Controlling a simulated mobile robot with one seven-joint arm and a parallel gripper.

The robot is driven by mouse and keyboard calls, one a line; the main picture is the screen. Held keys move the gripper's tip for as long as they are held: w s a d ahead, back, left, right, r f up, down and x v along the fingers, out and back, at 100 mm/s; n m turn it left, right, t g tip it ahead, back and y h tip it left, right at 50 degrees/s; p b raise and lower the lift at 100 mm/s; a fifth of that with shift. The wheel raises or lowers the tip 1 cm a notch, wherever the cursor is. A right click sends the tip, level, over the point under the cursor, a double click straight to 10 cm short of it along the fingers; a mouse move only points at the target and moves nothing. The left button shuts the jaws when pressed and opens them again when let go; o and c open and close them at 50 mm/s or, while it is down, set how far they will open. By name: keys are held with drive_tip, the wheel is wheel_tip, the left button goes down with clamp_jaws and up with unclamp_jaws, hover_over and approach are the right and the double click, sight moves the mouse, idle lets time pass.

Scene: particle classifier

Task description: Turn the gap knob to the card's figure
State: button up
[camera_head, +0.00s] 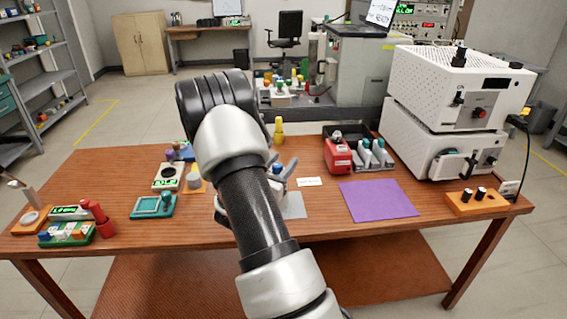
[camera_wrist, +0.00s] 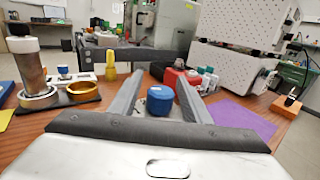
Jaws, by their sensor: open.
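My gripper (camera_head: 284,174) is over the middle of the wooden table, partly hidden behind my arm in the head view. In the wrist view my gripper (camera_wrist: 161,80) is open, its two fingers apart on either side of a blue round cap or knob (camera_wrist: 160,101). The blue piece also shows in the head view (camera_head: 277,168); I cannot tell whether a finger touches it. I cannot tell whether it is the gap knob. A small white card (camera_head: 309,182) lies to its right; its writing is too small to read.
A purple mat (camera_head: 378,201), a red device (camera_head: 338,155) and stacked white instruments (camera_head: 455,90) stand to the right. An orange block (camera_head: 475,203) with dark knobs is at the right edge. A yellow bottle (camera_head: 278,130) stands behind. A teal device (camera_head: 153,206) is at left.

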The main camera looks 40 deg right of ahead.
drive_tip(key=shift+w+d, duration=0.2)
drive_tip(key=shift+d, duration=0.2)
drive_tip(key=shift+c, duration=0.4)
drive_tip(key=c, duration=1)
drive_tip(key=shift+o, duration=0.2)
drive_tip(key=shift+s+m+g, duration=0.1)
drive_tip(key=shift+m+g, duration=0.2)
drive_tip(key=shift+g, duration=0.2)
drive_tip(key=shift+s+d+m+g+h+b, duration=0.15)
drive_tip(key=shift+s+m+g, duration=0.25)
drive_tip(key=shift+m+g, duration=1.15)
drive_tip(key=shift+s+a+m+g+h+b, duration=0.15)
drive_tip(key=shift+s+m+g, duration=0.5)
drive_tip(key=shift+g, duration=1.45)
drive_tip(key=shift+s+d+m+g+h+b, duration=0.1)
drive_tip(key=shift+s+m+g+h+b, duration=0.1)
drive_tip(key=shift+m+g, duration=1.45)
drive_tip(key=shift+n, duration=0.25)
